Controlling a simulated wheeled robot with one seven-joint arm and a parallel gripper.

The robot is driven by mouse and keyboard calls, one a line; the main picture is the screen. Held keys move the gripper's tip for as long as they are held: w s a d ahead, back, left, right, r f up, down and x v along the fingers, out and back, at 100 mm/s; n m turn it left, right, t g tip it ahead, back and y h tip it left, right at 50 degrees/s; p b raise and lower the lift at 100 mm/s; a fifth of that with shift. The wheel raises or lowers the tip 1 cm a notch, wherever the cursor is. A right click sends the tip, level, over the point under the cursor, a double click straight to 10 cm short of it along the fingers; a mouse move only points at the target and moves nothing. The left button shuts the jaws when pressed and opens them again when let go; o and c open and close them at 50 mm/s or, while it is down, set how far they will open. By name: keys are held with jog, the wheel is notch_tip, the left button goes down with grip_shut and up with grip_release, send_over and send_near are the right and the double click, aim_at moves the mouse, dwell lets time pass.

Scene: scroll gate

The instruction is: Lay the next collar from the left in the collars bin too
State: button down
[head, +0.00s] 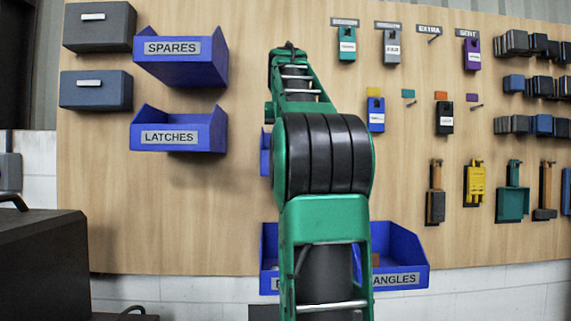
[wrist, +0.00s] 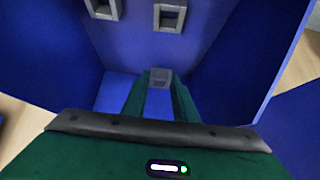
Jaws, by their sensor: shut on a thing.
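In the wrist view, my gripper (wrist: 159,90) points into a blue bin (wrist: 225,60), its two green fingers shut on a small grey piece, apparently a collar (wrist: 160,75). Two other grey square collars with open centres show in the bin, one at the upper left (wrist: 102,8) and one at the top middle (wrist: 169,17). I cannot tell whether the held collar touches the bin. No label shows in the wrist view. In the head view my arm hides my gripper, and a blue bin (head: 266,152) shows only a sliver beside the arm.
On the wooden board hang the SPARES bin (head: 182,68), the LATCHES bin (head: 178,138) and the ANGLES bin (head: 405,255), low beside my arm. Tagged pieces such as a teal one (head: 347,45) hang at right. A dark box (head: 40,265) stands at lower left.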

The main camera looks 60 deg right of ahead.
jog(key=shift+f, duration=1.55)
jog(key=shift+f, duration=0.2)
jog(key=c, duration=1.4)
grip_release()
jog(key=shift+d, duration=0.1)
jog(key=shift+r, duration=0.1)
jog(key=shift+r, duration=0.25)
jog(key=shift+v, duration=1.6)
jog(key=shift+s+v, duration=0.2)
jog(key=shift+v, duration=0.85)
